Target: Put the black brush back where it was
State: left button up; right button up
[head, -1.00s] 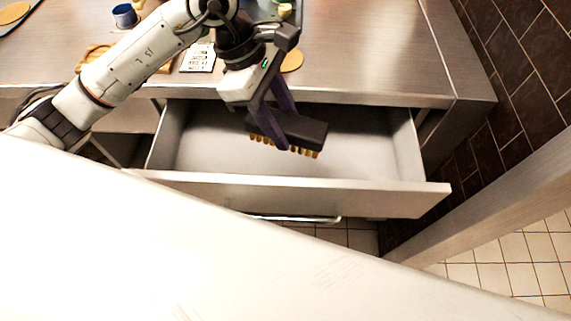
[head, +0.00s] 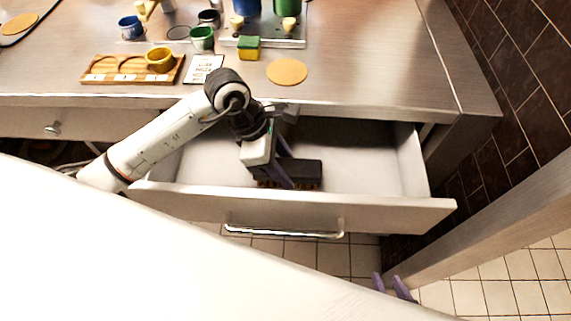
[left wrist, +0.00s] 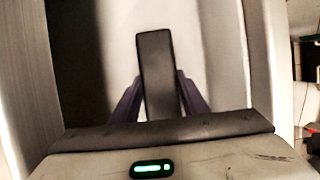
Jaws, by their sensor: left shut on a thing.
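The black brush (head: 305,172) has a dark block body with tan bristles pointing down. My left gripper (head: 287,175) is shut on it, inside the open drawer (head: 365,160), low and near the drawer's front wall. In the left wrist view the brush (left wrist: 156,75) shows as a dark bar between the purple fingers of my left gripper (left wrist: 160,98). I cannot tell whether the bristles touch the drawer floor. My right gripper (head: 391,284) shows only as two purple fingertips, apart and empty, above the floor at the lower right.
The drawer front with its metal handle (head: 285,233) stands pulled out below the counter (head: 370,60). The drawer's right side is empty. On the counter are a wooden tray (head: 105,68) with a yellow cup (head: 160,59), a green-yellow sponge (head: 249,48) and a round coaster (head: 287,71).

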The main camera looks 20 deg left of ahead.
pick_arm(q)
jog(key=o, duration=1)
jog(key=v, duration=1.2)
jog(key=shift+r, duration=0.1)
